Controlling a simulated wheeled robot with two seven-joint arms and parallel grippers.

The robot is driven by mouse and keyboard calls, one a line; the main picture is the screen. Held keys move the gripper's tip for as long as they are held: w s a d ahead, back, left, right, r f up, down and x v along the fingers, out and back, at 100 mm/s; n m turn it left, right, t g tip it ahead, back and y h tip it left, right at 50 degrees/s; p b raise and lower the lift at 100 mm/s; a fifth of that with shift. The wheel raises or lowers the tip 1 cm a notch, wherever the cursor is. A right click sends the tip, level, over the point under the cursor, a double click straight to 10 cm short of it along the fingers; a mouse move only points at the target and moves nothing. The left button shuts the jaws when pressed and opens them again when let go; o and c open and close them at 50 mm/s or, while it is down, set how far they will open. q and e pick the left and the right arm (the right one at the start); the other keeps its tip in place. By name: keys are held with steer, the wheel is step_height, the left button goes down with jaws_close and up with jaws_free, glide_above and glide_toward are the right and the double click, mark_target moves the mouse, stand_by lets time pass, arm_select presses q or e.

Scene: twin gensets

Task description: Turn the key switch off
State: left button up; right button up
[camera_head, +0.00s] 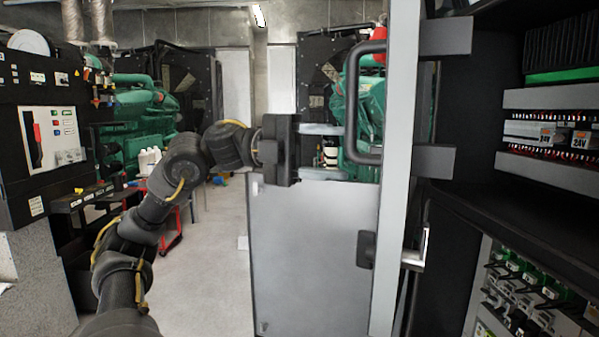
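I cannot make out a key switch in this view. My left gripper (342,151) comes in on the arm from the lower left and points right. Its two pale fingers are apart, one above the other, with nothing seen held between them. The fingertips are close to the dark bar handle (352,104) on the grey cabinet door (398,150); I cannot tell whether they touch it. My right gripper is not in view.
The open electrical cabinet (470,130) fills the right side, with wiring rows and 24V units. A black control panel (45,130) stands at the left. Green gensets (140,112) are behind. A grey panel (315,255) stands below my gripper. Floor (212,260) is clear at centre left.

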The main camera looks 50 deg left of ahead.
arm_select(q)
steer(key=b+v, duration=0.3)
steer(key=v, duration=0.3)
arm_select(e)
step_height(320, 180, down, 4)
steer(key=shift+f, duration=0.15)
arm_select(q)
steer(key=shift+s+a, duration=0.1)
steer(key=shift+a, duration=0.05)
